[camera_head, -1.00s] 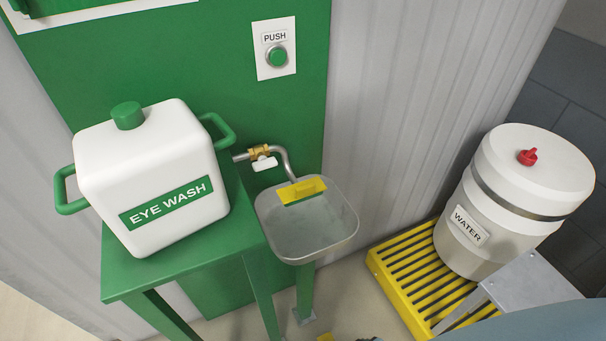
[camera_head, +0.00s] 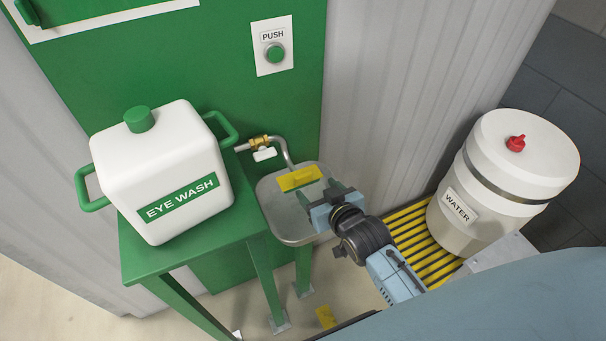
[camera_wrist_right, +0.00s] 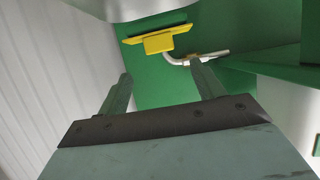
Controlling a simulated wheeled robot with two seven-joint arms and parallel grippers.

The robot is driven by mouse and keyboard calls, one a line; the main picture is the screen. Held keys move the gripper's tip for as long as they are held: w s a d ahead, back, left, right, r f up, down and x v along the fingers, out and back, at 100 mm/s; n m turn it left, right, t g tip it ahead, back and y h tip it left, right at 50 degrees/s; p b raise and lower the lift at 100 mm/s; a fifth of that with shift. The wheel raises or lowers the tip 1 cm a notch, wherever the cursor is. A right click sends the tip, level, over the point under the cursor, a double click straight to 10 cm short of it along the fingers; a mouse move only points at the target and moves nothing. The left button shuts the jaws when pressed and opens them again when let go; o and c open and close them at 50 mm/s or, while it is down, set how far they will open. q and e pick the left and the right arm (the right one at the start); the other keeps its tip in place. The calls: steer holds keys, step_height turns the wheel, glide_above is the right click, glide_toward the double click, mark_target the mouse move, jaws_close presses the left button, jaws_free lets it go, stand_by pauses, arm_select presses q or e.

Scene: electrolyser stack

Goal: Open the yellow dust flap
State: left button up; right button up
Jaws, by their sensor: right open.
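The yellow dust flap (camera_head: 299,179) lies at the back of the grey eye-wash basin (camera_head: 287,229), below the bent pipe. In the right wrist view the yellow flap (camera_wrist_right: 158,39) shows ahead of the fingers, with a block-like tab on it. My right gripper (camera_head: 322,192) is over the right side of the basin, just right of the flap and apart from it. Its two fingers are spread and empty, and they also show in the right wrist view (camera_wrist_right: 165,85). My left gripper is not in view.
A white eye-wash tank (camera_head: 160,172) stands on a green table (camera_head: 190,252) left of the basin. A brass valve with a white handle (camera_head: 264,154) is behind the basin. A white water drum (camera_head: 492,185) stands on a yellow slatted pallet (camera_head: 412,228) at the right.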

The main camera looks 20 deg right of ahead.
mark_target(303, 176)
steer(key=b+x, duration=0.1)
steer(key=x, duration=0.8)
steer(key=shift+w+f, duration=0.15)
steer(key=shift+w, duration=0.1)
steer(key=c, duration=1)
